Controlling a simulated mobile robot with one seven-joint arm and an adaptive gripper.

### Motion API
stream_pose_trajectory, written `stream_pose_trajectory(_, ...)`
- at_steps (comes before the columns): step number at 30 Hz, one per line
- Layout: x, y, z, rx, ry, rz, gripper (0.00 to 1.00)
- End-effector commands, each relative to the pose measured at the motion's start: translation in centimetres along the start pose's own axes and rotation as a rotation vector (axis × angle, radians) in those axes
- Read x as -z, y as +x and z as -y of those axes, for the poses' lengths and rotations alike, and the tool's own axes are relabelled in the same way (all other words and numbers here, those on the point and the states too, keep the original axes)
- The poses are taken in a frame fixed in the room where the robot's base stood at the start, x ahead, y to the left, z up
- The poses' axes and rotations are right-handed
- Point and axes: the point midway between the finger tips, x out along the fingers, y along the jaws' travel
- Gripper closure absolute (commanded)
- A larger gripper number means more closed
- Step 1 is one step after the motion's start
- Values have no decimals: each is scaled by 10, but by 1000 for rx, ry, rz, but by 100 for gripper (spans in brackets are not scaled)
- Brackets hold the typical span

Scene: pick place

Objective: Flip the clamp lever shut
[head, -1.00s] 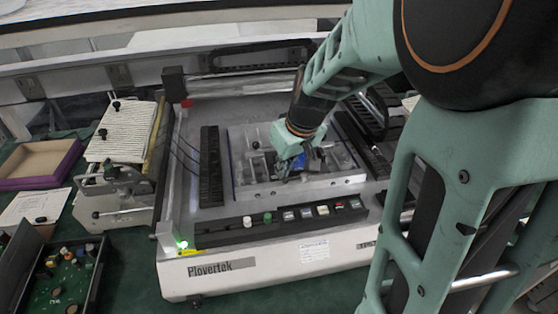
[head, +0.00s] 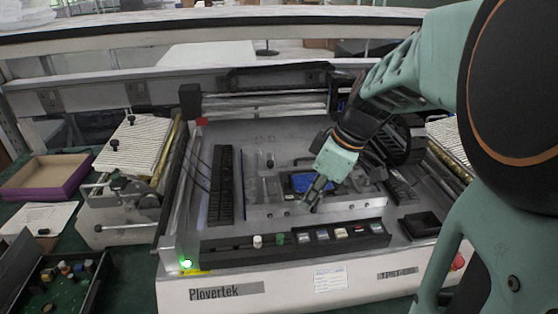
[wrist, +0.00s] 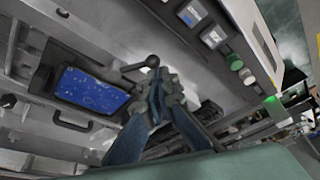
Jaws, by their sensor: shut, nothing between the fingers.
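The clamp lever (wrist: 133,67), a thin rod with a dark ball knob, shows in the wrist view just beyond my fingertips. It lies beside a blue circuit board (wrist: 92,91) set in the grey fixture. In the head view the blue board (head: 304,182) sits in the fixture on the machine bed, and I cannot make out the lever there. My gripper (wrist: 160,92) is shut and empty, its tips close to the knob; I cannot tell whether they touch. In the head view my gripper (head: 309,203) is over the fixture's front part, right of centre.
A front panel with several coloured buttons (head: 322,235) runs along the machine's near edge. A black tray (head: 424,224) sits at the bed's right. Black rails (head: 222,188) stand left of the fixture. A board bin (head: 62,290) and a purple-edged box (head: 45,178) are at left.

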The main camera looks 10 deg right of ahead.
Motion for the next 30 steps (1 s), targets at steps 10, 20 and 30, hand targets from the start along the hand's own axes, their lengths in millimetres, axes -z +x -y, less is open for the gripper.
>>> stream_pose_trajectory(10,-16,-4,0,106,-282,1,100)
stream_pose_trajectory(20,-24,-8,-1,143,-391,1,100)
stream_pose_trajectory(30,-26,-10,-2,143,-389,1,100)
